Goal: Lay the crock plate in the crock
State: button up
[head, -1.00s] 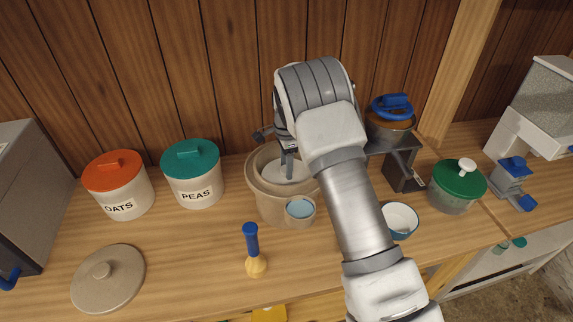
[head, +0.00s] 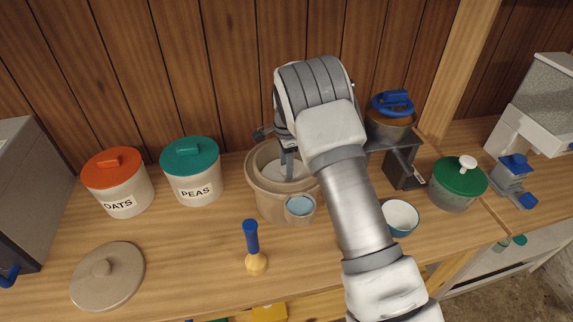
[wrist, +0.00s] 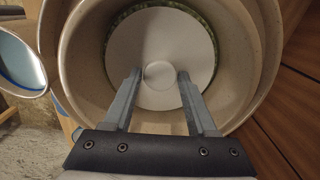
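The crock (head: 265,200) is a beige pot standing on the counter, with a thick rim seen from above in the wrist view (wrist: 75,75). The crock plate (head: 283,172), a pale round disc with a small central knob, is inside the crock. In the wrist view the plate (wrist: 135,45) lies face up over green contents (wrist: 122,12), with a narrow green edge showing around it. My gripper (wrist: 159,73) reaches down into the crock. Its two fingers are apart on either side of the knob, with a gap to it. The plate's near edge is partly hidden by the fingers.
A small cup with pale blue contents (head: 299,206) is against the crock's front. A blue-handled tool (head: 252,245), a stone lid (head: 105,280), OATS (head: 118,190) and PEAS (head: 192,180) canisters, a bowl (head: 400,217) and a green-lidded jar (head: 460,185) stand around.

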jog(key=o, duration=0.4)
notch_tip(320, 180, up, 18)
jog(key=shift+f+b, duration=0.25)
jog(key=shift+b, duration=0.1)
dwell(0.3)
